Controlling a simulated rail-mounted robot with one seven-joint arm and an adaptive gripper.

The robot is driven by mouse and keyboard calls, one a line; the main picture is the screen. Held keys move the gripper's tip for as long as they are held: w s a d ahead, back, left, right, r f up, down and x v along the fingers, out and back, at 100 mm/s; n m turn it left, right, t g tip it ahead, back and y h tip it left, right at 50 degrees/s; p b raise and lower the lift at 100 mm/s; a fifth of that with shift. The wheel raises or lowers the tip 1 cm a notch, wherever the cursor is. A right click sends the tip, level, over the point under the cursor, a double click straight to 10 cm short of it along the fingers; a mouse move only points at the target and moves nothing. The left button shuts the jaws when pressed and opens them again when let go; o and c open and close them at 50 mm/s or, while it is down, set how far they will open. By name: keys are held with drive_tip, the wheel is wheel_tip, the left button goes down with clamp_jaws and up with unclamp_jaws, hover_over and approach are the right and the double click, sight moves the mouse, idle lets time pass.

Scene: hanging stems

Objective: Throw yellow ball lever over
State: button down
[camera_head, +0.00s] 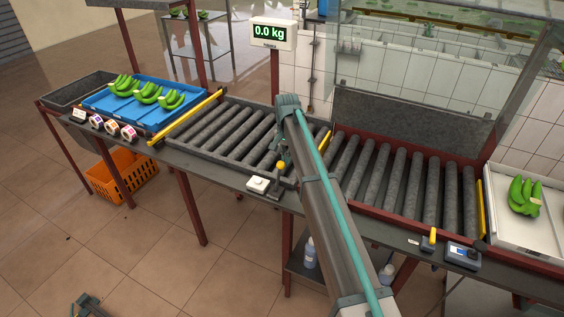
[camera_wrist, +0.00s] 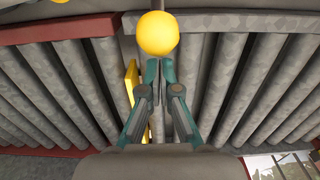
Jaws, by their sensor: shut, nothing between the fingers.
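The yellow ball lever (camera_head: 281,166) stands at the front edge of the roller conveyor, beside a small white box. In the wrist view its round yellow ball (camera_wrist: 157,33) is large and lies just past my fingertips. My gripper (camera_wrist: 153,72) is shut and empty, its fingertips close together right at the ball's lower edge in the picture. I cannot tell whether they touch it. In the head view my gripper (camera_head: 284,150) is partly hidden by my arm, close to the lever.
A white box (camera_head: 262,184) sits left of the lever. Yellow bars (camera_head: 186,118) cross the conveyor. A blue tray (camera_head: 118,117) of green bananas stands at left, and a white tray (camera_head: 497,213) with bananas at right. The scale display (camera_head: 273,32) reads 0.0 kg.

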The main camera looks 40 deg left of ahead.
sight(277, 182)
drive_tip(key=shift+f, duration=0.95)
drive_tip(key=shift+s+d, duration=0.4)
drive_tip(key=shift+s, duration=1.05)
drive_tip(key=shift+s+d, duration=0.35)
drive_tip(key=shift+s, duration=1.15)
drive_tip(key=shift+s+d, duration=0.4)
drive_tip(key=shift+s, duration=1.05)
drive_tip(key=shift+w+a, duration=0.1)
drive_tip(key=shift+w, duration=0.05)
drive_tip(key=shift+w+a, duration=0.1)
drive_tip(key=shift+w, duration=0.45)
wheel_tip(277, 182, up, 10)
drive_tip(key=p, duration=0.5)
